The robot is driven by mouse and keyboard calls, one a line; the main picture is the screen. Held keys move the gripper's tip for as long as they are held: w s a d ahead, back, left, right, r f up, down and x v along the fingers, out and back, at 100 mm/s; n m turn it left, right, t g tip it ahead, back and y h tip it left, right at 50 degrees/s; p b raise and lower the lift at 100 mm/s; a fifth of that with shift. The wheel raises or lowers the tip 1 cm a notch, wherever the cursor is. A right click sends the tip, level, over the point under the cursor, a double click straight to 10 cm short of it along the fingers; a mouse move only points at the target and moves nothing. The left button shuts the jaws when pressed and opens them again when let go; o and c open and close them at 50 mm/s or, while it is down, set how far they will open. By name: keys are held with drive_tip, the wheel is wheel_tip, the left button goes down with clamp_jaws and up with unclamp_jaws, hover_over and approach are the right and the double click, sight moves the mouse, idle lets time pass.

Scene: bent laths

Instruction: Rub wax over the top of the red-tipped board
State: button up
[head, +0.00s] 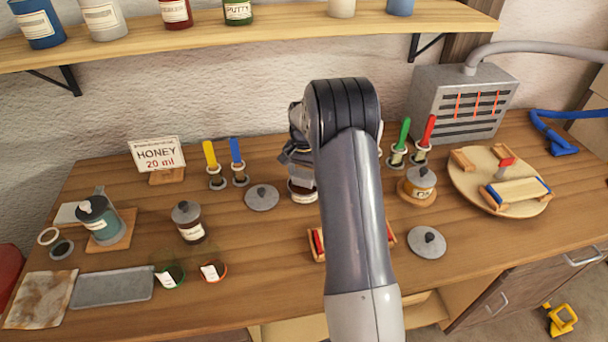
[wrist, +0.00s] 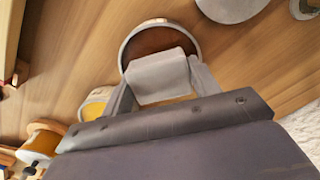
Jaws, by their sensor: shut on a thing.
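The red-tipped board (head: 319,244) lies on the bench in a low wooden holder. My arm hides its middle; red ends show on both sides. My gripper (wrist: 160,75) is shut on a pale grey block-like thing (wrist: 161,68), perhaps a pad, with a yellow sliver under it. In the wrist view it is over or in front of a round open pot (wrist: 140,44) with brown contents; I cannot tell whether they touch. In the head view an open labelled jar (head: 302,195) stands just under the gripper, partly hidden by my arm.
A grey lid (head: 262,198) lies left of the open jar, another (head: 427,243) at right. A lidded jar (head: 420,183) stands right of my arm. A blue-tipped board (head: 516,197) lies on a round wooden plate (head: 470,165). A honey sign (head: 158,155) stands at left.

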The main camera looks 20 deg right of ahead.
sight(304, 174)
drive_tip(key=shift+f+b, duration=0.35)
drive_tip(key=shift+f, duration=0.2)
idle(1.1)
drive_tip(key=shift+r, duration=0.15)
drive_tip(key=shift+r+p, duration=2.2)
drive_tip(key=shift+r, duration=1.2)
